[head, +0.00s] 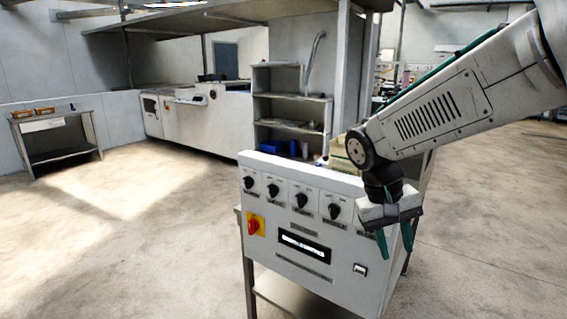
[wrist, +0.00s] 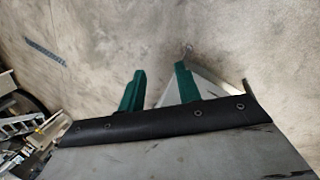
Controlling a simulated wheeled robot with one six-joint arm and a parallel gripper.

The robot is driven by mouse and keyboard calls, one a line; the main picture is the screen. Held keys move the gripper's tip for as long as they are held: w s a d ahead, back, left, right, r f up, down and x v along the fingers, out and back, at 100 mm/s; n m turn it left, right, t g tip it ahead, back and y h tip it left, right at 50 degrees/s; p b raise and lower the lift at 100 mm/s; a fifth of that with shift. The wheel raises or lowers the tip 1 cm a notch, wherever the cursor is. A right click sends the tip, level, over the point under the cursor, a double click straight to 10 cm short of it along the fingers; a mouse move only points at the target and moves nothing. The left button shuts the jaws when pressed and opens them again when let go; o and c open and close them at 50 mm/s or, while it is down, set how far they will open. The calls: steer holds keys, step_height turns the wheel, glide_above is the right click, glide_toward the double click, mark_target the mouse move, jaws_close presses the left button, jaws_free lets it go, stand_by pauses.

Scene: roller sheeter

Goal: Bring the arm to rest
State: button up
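My gripper (head: 394,243) hangs at the end of my arm on the right of the head view, its two green fingers pointing down. The fingers stand apart with nothing held between them. They also show spread in the wrist view (wrist: 159,88), with a pale corner of something and bare floor beyond. In the head view the gripper overlaps the right end of a white control box (head: 290,215) and partly hides its rightmost knob. I cannot tell how far the gripper is from the box.
The box has several black knobs, a red-and-yellow switch (head: 254,224) and a lit display (head: 304,248). Behind it stand a grey shelf unit (head: 290,103) and a large white machine (head: 200,120). A small table (head: 62,154) is at the far left. The floor at left is clear.

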steer(key=s+d+r+t+y, duration=0.1)
steer(key=s+d, duration=0.1)
steer(key=s, duration=0.8)
steer(key=s+d+r+t+y, duration=0.1)
steer(key=s+d+r+y, duration=0.1)
steer(key=s, duration=0.9)
steer(key=shift+d+t, duration=0.15)
steer(key=shift+t, duration=0.15)
